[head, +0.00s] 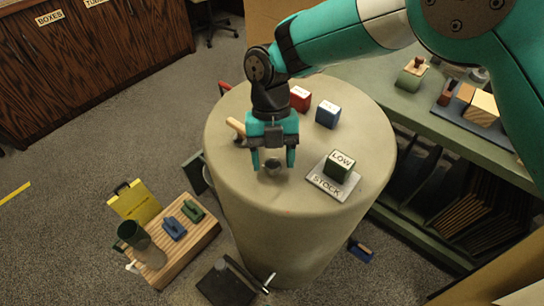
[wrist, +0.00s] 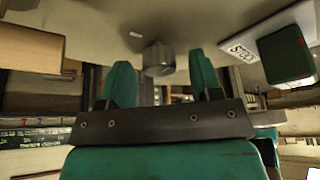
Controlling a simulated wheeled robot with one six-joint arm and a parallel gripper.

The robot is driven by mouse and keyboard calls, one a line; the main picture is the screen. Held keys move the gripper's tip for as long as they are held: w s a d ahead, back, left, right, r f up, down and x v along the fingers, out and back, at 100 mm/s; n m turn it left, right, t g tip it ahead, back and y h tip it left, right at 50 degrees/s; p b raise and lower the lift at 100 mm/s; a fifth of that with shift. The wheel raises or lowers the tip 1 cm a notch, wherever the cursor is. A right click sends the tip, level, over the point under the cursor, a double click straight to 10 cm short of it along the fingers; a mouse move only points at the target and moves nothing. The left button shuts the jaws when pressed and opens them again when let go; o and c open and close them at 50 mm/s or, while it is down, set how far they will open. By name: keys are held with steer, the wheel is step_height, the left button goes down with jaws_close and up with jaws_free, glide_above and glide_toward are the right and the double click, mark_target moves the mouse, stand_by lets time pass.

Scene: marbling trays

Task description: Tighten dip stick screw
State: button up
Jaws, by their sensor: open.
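A small grey knob, which looks like the dip stick screw (head: 273,166), stands on the round top of the beige drum (head: 230,165). It also shows in the wrist view as a grey round-sided knob (wrist: 158,58). My gripper (head: 275,160) is over the drum top, fingers pointing down, one on each side of the knob. In the wrist view my gripper (wrist: 162,76) is open, and the knob appears between and just beyond the fingertips. I cannot tell whether a finger touches it. No dip stick shaft is visible.
On the drum top are a green LOW block (head: 340,166) on a STOCK plate (head: 323,186), a red block (head: 300,98), a blue block (head: 328,114) and a wooden-handled tool (head: 236,126). A wooden crate (head: 190,245) stands on the floor left. A green bench (head: 440,130) is right.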

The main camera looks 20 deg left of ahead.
steer(key=shift+f, duration=0.15)
steer(key=c, duration=0.9)
steer(key=shift+a, duration=0.15)
